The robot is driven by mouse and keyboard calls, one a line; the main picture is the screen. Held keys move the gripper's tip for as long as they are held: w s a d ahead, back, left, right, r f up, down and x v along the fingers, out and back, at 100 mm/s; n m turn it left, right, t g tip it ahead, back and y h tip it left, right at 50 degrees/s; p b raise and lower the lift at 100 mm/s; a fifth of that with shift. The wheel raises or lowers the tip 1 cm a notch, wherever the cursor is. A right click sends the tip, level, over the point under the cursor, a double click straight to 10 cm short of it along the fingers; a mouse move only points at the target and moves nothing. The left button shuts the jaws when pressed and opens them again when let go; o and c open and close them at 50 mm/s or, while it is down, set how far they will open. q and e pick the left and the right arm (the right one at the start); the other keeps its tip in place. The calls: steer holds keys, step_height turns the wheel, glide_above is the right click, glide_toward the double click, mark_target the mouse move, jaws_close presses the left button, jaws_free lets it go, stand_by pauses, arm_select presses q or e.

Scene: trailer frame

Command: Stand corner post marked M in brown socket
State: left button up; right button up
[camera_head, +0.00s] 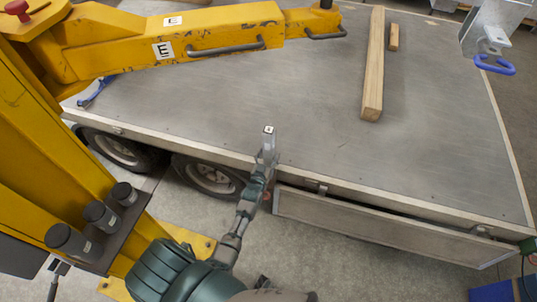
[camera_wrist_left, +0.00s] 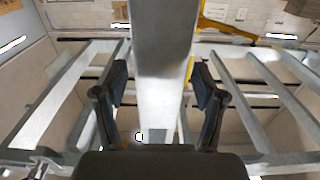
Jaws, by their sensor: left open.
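A grey metal post (camera_head: 269,142) shows at the near edge of the trailer bed, its pale top carrying a small dark mark too small to read. My left gripper (camera_head: 265,167) is at the post, just below its top. In the left wrist view, the post (camera_wrist_left: 163,60) runs between the two spread fingers of the open gripper (camera_wrist_left: 160,85), with a gap on each side. The post's lower end is hidden in the head view. I cannot make out a brown socket in either view. My right gripper is not in view.
A yellow lifting arm (camera_head: 225,42) reaches over the trailer bed (camera_head: 310,110) at the left. A long timber (camera_head: 374,70) and a small wood block (camera_head: 394,37) lie on the bed. A side board (camera_head: 380,228) hangs low at the near side.

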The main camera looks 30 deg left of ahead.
arm_select(q)
steer(key=v, duration=1.2)
steer(key=s+d+f+m+g+h, duration=0.1)
steer(key=s+d+f+g, duration=0.25)
steer(key=f, duration=0.65)
steer(key=s+d+f+m+g+h, duration=0.1)
steer(key=s+d+f+g+h, duration=0.1)
steer(key=s+f, duration=0.5)
steer(key=s+d+f+m+g+h, duration=0.1)
steer(key=s+d+f+g, duration=0.15)
steer(key=f, duration=0.95)
steer(key=s+f+m+g, duration=0.1)
steer(key=s+f+g, duration=0.3)
steer(key=s, duration=1.1)
steer(key=s+f+m+g, duration=0.1)
steer(key=s+f+g, duration=0.3)
steer(key=s+f, duration=0.7)
steer(key=s, duration=0.5)
steer(key=shift+d+f+g, duration=0.2)
steer(key=shift+d+g, duration=0.05)
steer(key=shift+g, duration=0.05)
